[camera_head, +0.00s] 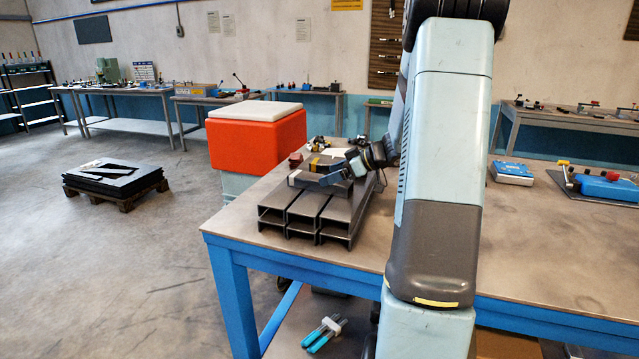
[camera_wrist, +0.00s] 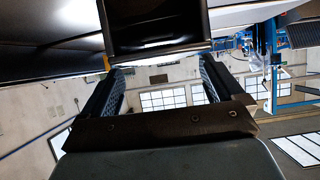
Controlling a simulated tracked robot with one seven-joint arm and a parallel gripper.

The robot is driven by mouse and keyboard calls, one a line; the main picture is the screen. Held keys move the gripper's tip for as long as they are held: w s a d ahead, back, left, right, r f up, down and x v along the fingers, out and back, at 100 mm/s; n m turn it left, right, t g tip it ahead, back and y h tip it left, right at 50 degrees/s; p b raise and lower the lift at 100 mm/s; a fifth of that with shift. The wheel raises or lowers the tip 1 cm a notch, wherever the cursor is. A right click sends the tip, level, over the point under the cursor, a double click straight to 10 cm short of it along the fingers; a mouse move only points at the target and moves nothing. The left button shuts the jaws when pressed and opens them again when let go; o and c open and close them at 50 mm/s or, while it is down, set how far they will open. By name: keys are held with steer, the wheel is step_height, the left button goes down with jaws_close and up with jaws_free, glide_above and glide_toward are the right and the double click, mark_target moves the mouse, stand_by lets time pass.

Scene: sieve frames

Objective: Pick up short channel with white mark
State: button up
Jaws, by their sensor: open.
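A stack of long grey channels (camera_head: 305,213) lies on the near left part of the blue-legged table. On top of it lie shorter channel pieces (camera_head: 300,179); one shows a yellow band. I cannot make out for certain which piece carries a white mark. My gripper (camera_head: 338,176) is at the top of the stack, over the short pieces, and partly hides them. In the wrist view its two fingers (camera_wrist: 160,64) stand apart with nothing clamped between them. The hollow end of a dark channel (camera_wrist: 158,28) is just beyond the fingertips, close to them.
An orange box with a white lid (camera_head: 258,136) stands left of the table. Small parts (camera_head: 321,143) lie behind the stack. A blue-and-white scale (camera_head: 513,171) and a blue tool (camera_head: 606,185) are on the right.

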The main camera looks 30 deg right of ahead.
steer(key=x, duration=0.2)
steer(key=shift+w+a+f, duration=0.15)
steer(key=shift+w+a, duration=0.1)
jaws_close()
stand_by(0.7)
